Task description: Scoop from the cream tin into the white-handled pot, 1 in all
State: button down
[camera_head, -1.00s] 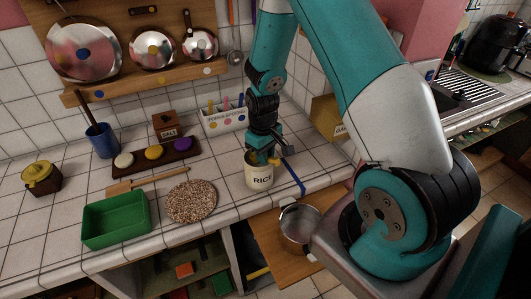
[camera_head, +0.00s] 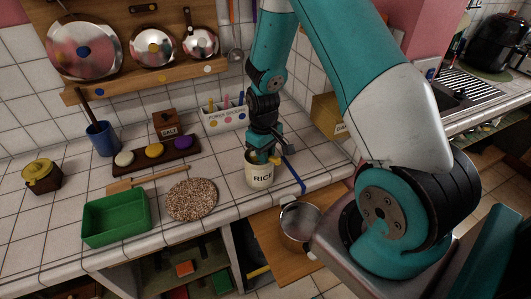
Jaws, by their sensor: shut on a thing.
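The cream tin (camera_head: 259,178), labelled RICE, stands on the tiled counter near its front edge. My gripper (camera_head: 264,155) points down at the tin's mouth. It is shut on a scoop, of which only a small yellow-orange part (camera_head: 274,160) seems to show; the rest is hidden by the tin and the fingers. The tin's contents cannot be made out. A steel pot (camera_head: 300,226) stands below and right of the tin on a wooden board (camera_head: 268,232). A small pale piece at its front looks like its white handle (camera_head: 312,257).
A blue strip (camera_head: 293,174) lies right of the tin. A speckled round mat (camera_head: 192,200) and a green tray (camera_head: 117,217) lie to the left. A box with coloured sticks (camera_head: 225,119) and a yellow box (camera_head: 327,116) stand behind. My arm covers the right side.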

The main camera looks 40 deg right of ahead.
jog(key=shift+f, duration=0.1)
jog(key=shift+r+p, duration=3.15)
jog(key=shift+r, duration=0.9)
jog(key=shift+f, duration=0.1)
